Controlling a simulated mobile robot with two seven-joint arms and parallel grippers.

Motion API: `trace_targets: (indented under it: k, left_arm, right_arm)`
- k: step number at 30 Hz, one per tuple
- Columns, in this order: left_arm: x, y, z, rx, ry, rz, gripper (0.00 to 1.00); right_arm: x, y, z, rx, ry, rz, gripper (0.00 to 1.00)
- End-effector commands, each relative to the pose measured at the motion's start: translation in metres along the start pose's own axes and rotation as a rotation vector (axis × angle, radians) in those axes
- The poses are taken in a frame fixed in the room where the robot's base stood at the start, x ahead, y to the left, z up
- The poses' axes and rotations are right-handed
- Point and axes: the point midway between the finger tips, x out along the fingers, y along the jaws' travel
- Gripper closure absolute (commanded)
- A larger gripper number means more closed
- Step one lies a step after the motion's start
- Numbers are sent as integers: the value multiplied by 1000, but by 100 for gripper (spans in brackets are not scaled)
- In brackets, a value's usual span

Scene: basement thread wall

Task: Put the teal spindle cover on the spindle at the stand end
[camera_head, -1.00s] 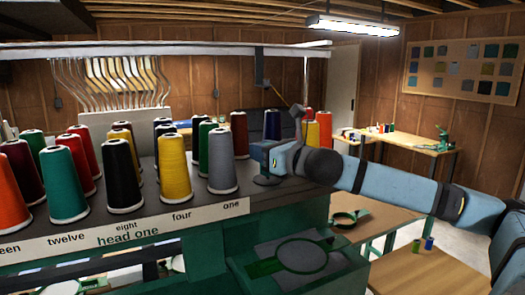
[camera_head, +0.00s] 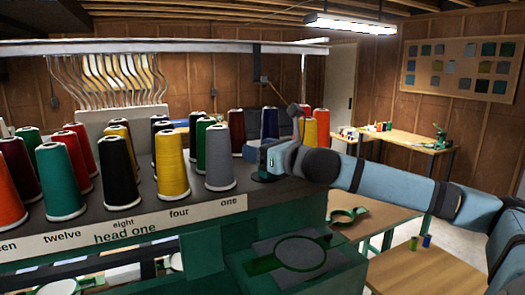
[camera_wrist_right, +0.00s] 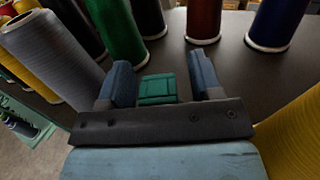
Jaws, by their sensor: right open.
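A small teal ribbed piece, which looks like the spindle cover (camera_wrist_right: 157,92), sits between my right fingers in the right wrist view, at the dark top of the thread stand (camera_wrist_right: 228,70). My right gripper (camera_wrist_right: 160,72) is open, with one blue finger on each side of the piece and gaps on both sides. In the head view my right gripper (camera_head: 266,163) is at the stand's right end, just right of the grey cone. The spindle under the piece is hidden, so I cannot tell how it is seated. My left gripper is not in view.
Thread cones crowd around: a grey cone (camera_head: 219,160) and a yellow cone (camera_head: 172,165) left of the gripper, a green cone (camera_wrist_right: 118,30) beyond the fingers. Another yellow cone (camera_wrist_right: 296,135) is close at the right wrist view's edge. A wooden table (camera_head: 425,270) stands lower right.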

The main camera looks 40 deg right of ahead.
Motion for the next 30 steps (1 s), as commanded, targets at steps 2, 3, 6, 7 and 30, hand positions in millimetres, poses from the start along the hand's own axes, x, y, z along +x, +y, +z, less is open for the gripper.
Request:
trace_targets:
  k: [2,3,6,7,30]
  left_arm:
    - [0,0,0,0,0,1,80]
    - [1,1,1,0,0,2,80]
    - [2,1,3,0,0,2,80]
    - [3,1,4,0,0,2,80]
    - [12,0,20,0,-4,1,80]
  right_arm:
    - [0,0,-1,0,1,0,41]
    - [-1,0,-1,1,1,0,41]
    - [-4,0,-3,2,2,-1,41]
    - [-5,-1,-3,2,2,-1,41]
    - [-89,0,-2,6,1,-2,41]
